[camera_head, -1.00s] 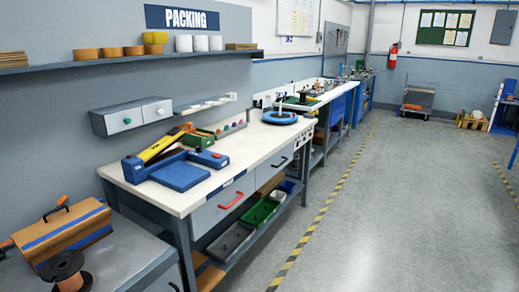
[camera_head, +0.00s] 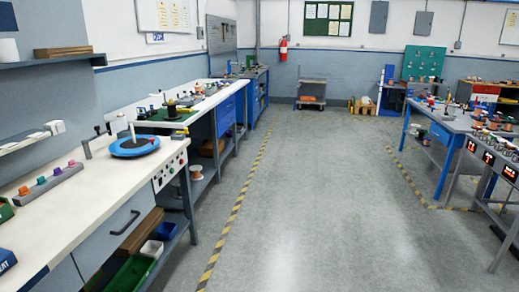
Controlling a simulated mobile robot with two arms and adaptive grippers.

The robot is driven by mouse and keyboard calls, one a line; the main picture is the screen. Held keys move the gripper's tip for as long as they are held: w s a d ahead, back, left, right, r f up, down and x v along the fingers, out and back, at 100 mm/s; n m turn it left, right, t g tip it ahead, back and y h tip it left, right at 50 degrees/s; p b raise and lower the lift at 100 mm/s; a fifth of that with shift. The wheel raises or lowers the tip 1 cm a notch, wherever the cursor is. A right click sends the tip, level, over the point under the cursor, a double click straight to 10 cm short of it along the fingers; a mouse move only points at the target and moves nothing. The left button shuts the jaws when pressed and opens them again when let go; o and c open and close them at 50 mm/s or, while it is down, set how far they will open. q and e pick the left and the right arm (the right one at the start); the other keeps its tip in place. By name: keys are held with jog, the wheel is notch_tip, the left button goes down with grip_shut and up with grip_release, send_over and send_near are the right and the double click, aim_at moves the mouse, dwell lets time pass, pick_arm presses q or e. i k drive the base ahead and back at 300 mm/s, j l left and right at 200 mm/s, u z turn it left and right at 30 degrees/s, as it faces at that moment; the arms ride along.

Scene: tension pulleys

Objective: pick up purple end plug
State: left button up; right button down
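A grey strip rack (camera_head: 52,182) lies on the white workbench (camera_head: 112,192) at the left. It carries a row of small coloured plugs. Neither of my grippers shows in the head view.
A round blue device (camera_head: 135,147) stands behind the rack on the bench. A second bench with a green mat (camera_head: 165,115) is farther back. A blue-legged table (camera_head: 445,125) stands at right. The grey floor (camera_head: 300,200) between is clear.

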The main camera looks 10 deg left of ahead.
aim_at(57, 171)
jog(key=i+u, duration=0.1)
jog(key=i, duration=0.85)
jog(key=i+l+u, duration=0.1)
jog(key=i, duration=0.9)
jog(key=i+u, duration=0.45)
jog(key=i+l+u, duration=0.2)
jog(key=i+u, duration=0.25)
jog(key=i, duration=0.15)
jog(key=i+l+u, duration=0.45)
jog(key=i+j, duration=0.05)
jog(key=j, duration=0.05)
